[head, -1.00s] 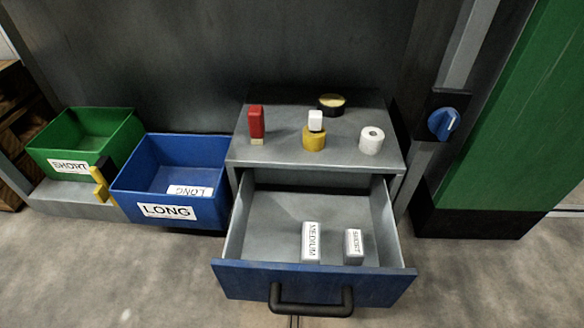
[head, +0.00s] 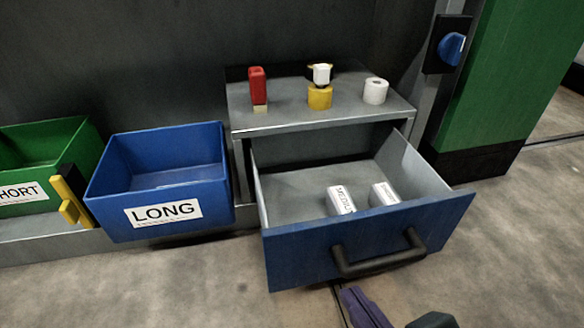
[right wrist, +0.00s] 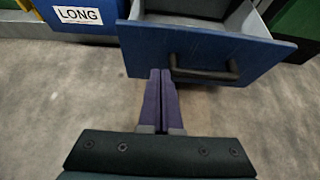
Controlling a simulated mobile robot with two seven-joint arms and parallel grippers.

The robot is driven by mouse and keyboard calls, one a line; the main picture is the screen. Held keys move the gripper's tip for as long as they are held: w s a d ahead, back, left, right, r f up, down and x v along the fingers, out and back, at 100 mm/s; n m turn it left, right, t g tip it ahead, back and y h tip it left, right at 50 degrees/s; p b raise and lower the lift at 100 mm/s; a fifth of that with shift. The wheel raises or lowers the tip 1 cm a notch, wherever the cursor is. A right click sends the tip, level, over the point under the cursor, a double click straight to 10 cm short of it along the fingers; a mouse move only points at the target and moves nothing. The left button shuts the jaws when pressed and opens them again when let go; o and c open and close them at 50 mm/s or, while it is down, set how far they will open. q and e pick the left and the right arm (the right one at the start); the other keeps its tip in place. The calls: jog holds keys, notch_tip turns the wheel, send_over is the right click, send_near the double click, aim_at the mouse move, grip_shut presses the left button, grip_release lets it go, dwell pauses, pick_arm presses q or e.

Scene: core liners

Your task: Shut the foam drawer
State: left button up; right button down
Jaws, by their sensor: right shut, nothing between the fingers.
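The foam drawer (head: 300,252) has a blue front and grey inside, and it stands pulled out from the grey cabinet. Its black bar handle (head: 378,262) is on the front. Two white blocks lie inside, one labelled MEDIUM (head: 340,200) and another (head: 384,194) to its right. My right gripper (head: 362,304) has purple fingers and is below the drawer front in the head view. In the right wrist view its closed, empty fingers (right wrist: 160,76) point at the drawer front, just left of the handle (right wrist: 204,74). I cannot tell whether they touch it. My left gripper is out of view.
On the cabinet top (head: 290,121) stand a red block (head: 258,86), a yellow piece (head: 320,97) with a white block on it, and a white roll (head: 375,91). A blue LONG bin (head: 110,215) and a green bin (head: 75,140) stand left. The floor in front is clear.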

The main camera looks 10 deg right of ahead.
jog(key=b, duration=0.3)
send_near(319, 238)
notch_tip(319, 238, down, 4)
jog(key=w, duration=0.2)
jog(key=shift+w+a+r+b, duration=0.1)
jog(key=shift+w+r+b, duration=0.1)
jog(key=shift+w, duration=0.4)
jog(key=shift+w+a+r+b, duration=0.1)
jog(key=shift+w+r+b, duration=0.1)
jog(key=shift+w, duration=0.4)
jog(key=shift+w+d+r, duration=0.1)
jog(key=shift+w, duration=0.5)
